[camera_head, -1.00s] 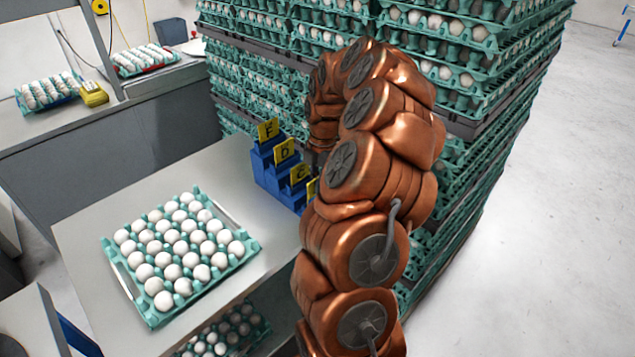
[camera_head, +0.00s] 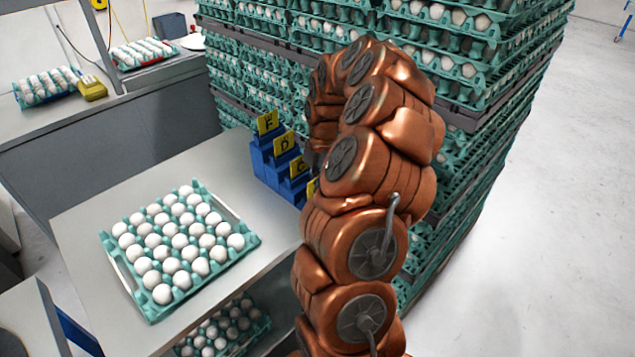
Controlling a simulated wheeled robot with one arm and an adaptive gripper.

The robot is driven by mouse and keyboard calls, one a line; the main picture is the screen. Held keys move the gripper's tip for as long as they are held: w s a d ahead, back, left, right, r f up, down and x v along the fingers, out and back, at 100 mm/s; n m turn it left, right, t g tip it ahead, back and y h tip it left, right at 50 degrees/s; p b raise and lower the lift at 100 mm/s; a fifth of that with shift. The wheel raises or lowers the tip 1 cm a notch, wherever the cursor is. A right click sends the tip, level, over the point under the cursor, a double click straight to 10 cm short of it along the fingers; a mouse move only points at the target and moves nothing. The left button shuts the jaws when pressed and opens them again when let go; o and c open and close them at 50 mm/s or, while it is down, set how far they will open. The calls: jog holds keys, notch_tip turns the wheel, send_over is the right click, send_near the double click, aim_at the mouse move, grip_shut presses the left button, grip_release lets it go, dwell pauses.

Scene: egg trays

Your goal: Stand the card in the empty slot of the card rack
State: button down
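The blue stepped card rack (camera_head: 262,165) stands at the far right part of the grey table. Yellow cards marked F (camera_head: 267,122), D (camera_head: 284,142) and C (camera_head: 298,166) stand upright in it, stepping down toward the right. Part of another yellow card (camera_head: 312,187) shows at the edge of my copper arm; I cannot tell whether it is in the rack or held. My arm covers the rack's right end, and no empty slot can be made out. A dark part at my arm's end (camera_head: 311,156) shows just right of the rack, but the gripper's fingers are hidden behind the arm.
A teal tray (camera_head: 109,241) of white eggs lies on the table left of the rack, with bare tabletop (camera_head: 170,170) between. Tall stacks of egg trays (camera_head: 490,130) rise behind and right of my arm. More eggs (camera_head: 225,328) sit below the tabletop.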

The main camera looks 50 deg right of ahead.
jog(key=c, duration=1.2)
grip_release()
jog(key=shift+c, duration=0.2)
jog(key=shift+r, duration=0.1)
jog(key=r, duration=0.4)
jog(key=d+r, duration=0.1)
jog(key=r, duration=0.6)
jog(key=shift+d+r, duration=0.25)
jog(key=shift+r, duration=0.15)
